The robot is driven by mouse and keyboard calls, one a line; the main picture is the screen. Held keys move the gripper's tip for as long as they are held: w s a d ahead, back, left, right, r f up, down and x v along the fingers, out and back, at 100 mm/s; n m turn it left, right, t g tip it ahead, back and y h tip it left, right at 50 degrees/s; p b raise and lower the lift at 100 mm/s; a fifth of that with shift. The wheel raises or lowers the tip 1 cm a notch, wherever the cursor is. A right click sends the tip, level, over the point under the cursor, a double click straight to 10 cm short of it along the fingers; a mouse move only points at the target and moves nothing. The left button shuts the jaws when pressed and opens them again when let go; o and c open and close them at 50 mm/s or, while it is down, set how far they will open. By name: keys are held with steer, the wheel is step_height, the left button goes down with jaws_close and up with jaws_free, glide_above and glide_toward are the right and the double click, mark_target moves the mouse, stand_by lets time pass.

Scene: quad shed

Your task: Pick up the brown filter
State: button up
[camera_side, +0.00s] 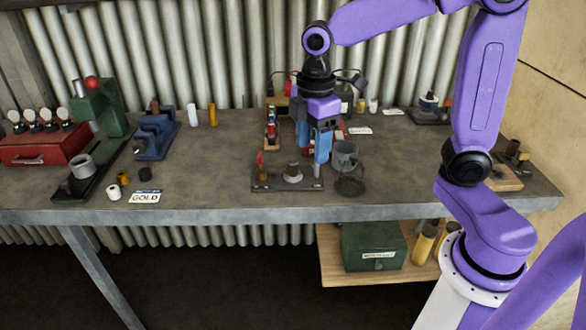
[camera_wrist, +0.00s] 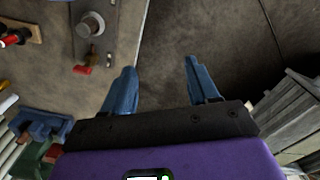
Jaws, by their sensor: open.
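Which piece is the brown filter is not certain. A small brown, gold-tinged cylinder (camera_side: 123,178) stands on the bench at left, between a white one (camera_side: 114,193) and a black one (camera_side: 145,173). Another brown cylinder (camera_side: 293,169) stands on a pale disc on a dark plate (camera_side: 262,185) at the bench's middle front. My gripper (camera_side: 315,154) is above the bench beside that plate, far right of the small cylinders. In the wrist view my gripper (camera_wrist: 160,88) is open, with nothing between its fingers; a plate with a round post (camera_wrist: 91,24) lies up and left.
A grey cup (camera_side: 345,155) and a wire mesh basket (camera_side: 350,186) stand right of my gripper. A blue vise (camera_side: 156,138), a green press (camera_side: 100,110) and a red box (camera_side: 45,147) are at left. A GOLD card (camera_side: 145,197) lies near the front edge. Bench between vise and plate is clear.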

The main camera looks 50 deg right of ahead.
steer(key=w+d+r+n, duration=0.1)
steer(key=w+d, duration=0.6)
steer(key=w, duration=0.5)
glide_above(293, 161)
steer(key=f, duration=1.1)
steer(key=shift+s+a, duration=0.1)
steer(key=shift+s, duration=0.1)
steer(key=shift+w+d+f, duration=0.1)
steer(key=shift+w+f, duration=0.05)
steer(key=shift+f, duration=1.4)
steer(key=shift+w+d+f, duration=0.1)
steer(key=shift+w+f, duration=0.05)
steer(key=shift+f, duration=1.4)
jaws_close()
